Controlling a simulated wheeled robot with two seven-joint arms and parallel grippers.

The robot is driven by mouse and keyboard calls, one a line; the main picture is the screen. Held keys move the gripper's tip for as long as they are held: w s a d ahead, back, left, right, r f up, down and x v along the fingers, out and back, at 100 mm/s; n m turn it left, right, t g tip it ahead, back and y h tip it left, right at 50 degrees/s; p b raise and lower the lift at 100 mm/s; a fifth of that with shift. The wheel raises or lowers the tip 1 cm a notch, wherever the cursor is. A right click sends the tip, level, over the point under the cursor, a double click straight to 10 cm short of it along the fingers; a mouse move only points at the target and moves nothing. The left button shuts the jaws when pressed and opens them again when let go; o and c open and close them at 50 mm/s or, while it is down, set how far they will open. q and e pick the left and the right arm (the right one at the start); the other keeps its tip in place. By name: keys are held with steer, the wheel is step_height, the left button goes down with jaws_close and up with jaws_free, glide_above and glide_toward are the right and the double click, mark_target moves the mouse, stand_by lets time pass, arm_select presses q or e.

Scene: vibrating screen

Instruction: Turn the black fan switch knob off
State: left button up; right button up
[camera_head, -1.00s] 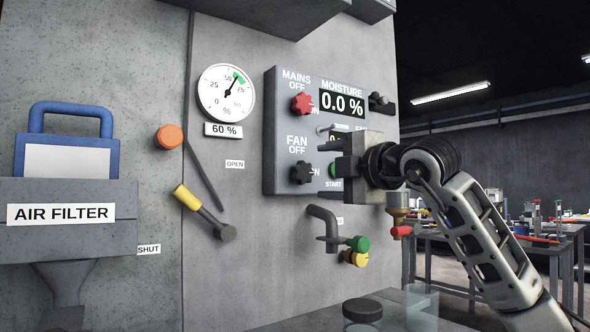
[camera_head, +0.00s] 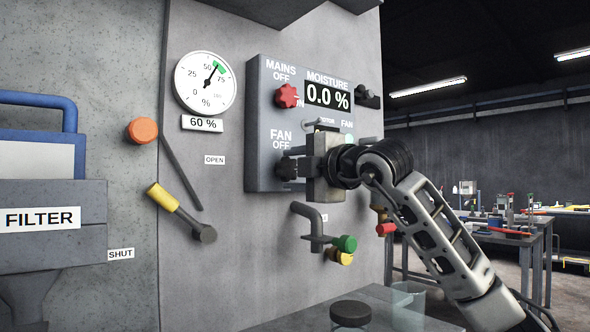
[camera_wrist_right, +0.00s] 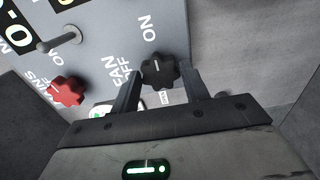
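The black fan knob (camera_head: 287,168) is on the grey control panel (camera_head: 256,150), beside the FAN OFF label and partly hidden by my right gripper. My right gripper (camera_head: 294,167) is in front of it, coming from the right. In the right wrist view, the black knob (camera_wrist_right: 158,72) shows between the two spread fingertips of the gripper (camera_wrist_right: 158,82), with a gap visible on each side. A small white mark is on the knob's face, and the ON label is above it in that view. My left gripper is not in view.
The red mains knob (camera_head: 287,95) sits above the fan knob. A toggle switch (camera_wrist_right: 58,42) shows in the wrist view. Below the panel is a pipe with green (camera_head: 345,243) and yellow handles. A black-lidded jar (camera_head: 350,313) stands at the bottom.

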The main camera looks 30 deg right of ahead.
steer(key=shift+n, duration=0.4)
steer(key=n, duration=0.2)
steer(key=shift+n, duration=0.4)
steer(key=n, duration=0.4)
steer(key=shift+n, duration=0.3)
steer(key=n, duration=0.6)
steer(key=shift+p, duration=0.35)
steer(key=shift+n, duration=2)
